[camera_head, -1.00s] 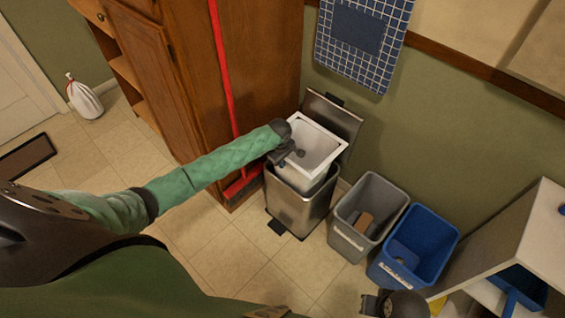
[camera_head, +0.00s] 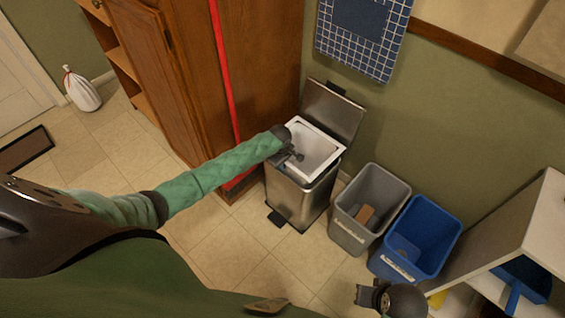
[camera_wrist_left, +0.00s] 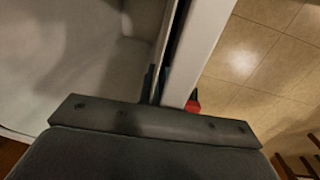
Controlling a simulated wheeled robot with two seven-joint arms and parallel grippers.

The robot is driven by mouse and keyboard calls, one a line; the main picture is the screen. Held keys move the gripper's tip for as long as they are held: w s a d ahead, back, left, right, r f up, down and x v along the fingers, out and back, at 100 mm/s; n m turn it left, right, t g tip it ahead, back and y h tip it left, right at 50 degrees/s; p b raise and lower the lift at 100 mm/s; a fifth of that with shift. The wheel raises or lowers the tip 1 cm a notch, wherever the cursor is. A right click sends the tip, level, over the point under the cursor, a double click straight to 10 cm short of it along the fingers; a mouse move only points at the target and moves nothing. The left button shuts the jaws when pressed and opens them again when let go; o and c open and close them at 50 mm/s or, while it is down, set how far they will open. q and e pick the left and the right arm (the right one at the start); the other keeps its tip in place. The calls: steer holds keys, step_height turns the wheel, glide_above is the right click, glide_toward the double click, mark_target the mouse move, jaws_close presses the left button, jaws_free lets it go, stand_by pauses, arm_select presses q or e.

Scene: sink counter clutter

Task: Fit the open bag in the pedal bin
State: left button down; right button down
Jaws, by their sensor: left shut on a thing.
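The pedal bin (camera_head: 297,203) is brushed steel and stands against the cabinet and green wall, its lid (camera_head: 334,108) raised at the back. The open bag (camera_head: 322,150) is white with a square, stiff-looking rim. It sits in the bin's mouth, its rim around bin-top height; whether it touches the bin's edge I cannot tell. My left gripper (camera_head: 296,155) is shut on the bag's near left rim. In the left wrist view the bag's pale inside (camera_wrist_left: 85,60) lies left of the fingers. My right gripper (camera_head: 372,296) is low in the head view, away from the bin; its jaws are unclear.
A grey bin (camera_head: 350,235) and a blue bin (camera_head: 400,266) stand right of the pedal bin. A red broom handle (camera_head: 222,75) leans on the brown cabinet (camera_head: 262,60). A tied white bag (camera_head: 82,92) is on the floor at far left. Floor in front is clear.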

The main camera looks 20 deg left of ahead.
arm_select(q)
steer(key=shift+s+f, duration=0.1)
steer(key=shift+f, duration=0.25)
arm_select(e)
steer(key=shift+f, duration=0.1)
arm_select(q)
steer(key=shift+f, duration=0.1)
arm_select(e)
steer(key=shift+a, duration=0.1)
arm_select(q)
steer(key=c, duration=1.5)
jaws_free()
steer(key=shift+f, duration=0.15)
steer(key=shift+s, duration=0.2)
steer(key=shift+s+f, duration=0.1)
arm_select(e)
steer(key=shift+f, duration=0.1)
arm_select(q)
step_height(320, 180, up, 8)
steer(key=shift+r, duration=0.25)
steer(key=shift+a+r, duration=0.1)
steer(key=shift+r, duration=0.1)
arm_select(e)
steer(key=shift+w+a+f, duration=0.2)
steer(key=shift+a+f, duration=0.1)
steer(key=shift+r, duration=0.1)
